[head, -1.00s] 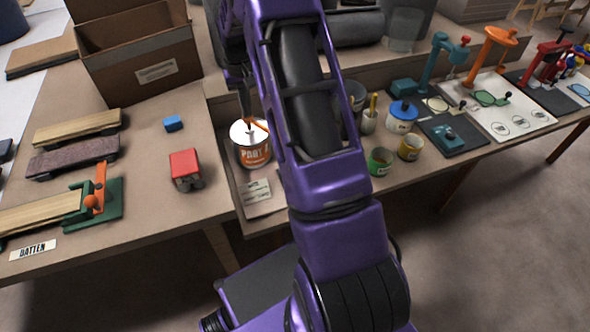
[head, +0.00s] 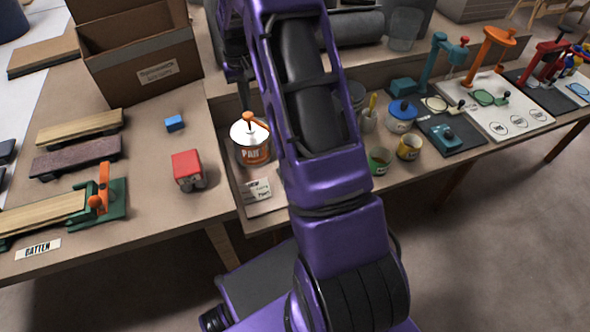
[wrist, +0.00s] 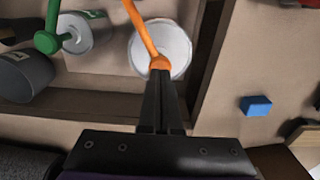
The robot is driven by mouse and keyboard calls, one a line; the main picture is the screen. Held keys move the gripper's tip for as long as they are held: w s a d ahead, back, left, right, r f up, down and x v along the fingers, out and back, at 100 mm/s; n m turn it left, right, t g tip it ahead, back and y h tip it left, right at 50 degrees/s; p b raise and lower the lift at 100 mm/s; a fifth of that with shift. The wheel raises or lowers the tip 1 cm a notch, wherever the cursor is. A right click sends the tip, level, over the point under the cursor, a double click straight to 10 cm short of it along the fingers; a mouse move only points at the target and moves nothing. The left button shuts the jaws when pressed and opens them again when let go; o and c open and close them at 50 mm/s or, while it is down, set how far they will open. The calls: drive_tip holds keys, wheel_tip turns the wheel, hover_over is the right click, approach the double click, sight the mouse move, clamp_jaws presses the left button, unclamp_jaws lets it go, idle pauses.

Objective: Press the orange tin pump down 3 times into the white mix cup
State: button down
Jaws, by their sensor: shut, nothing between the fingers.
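The orange-labelled tin (head: 256,152) with a white lid stands on the bench, left of my arm in the head view. Its orange pump (head: 250,118) stands up from the lid; the pump (wrist: 142,28) and the white lid (wrist: 174,42) also show in the wrist view. My gripper (head: 244,106) is shut and empty, its tips just above the pump head. In the wrist view the gripper tips (wrist: 161,76) line up with the round pump knob; whether they touch it I cannot tell. I cannot make out the white mix cup; my arm hides part of the bench.
A tin with a green pump (wrist: 47,42) stands nearby in the wrist view. A card (head: 257,190) lies before the orange tin. A red block (head: 186,165), a blue block (head: 174,123) and a cardboard box (head: 140,75) are to the left. Small pots (head: 409,147) stand right of my arm.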

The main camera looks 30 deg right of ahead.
wheel_tip(320, 180, up, 6)
drive_tip(key=p, duration=0.4)
idle(0.6)
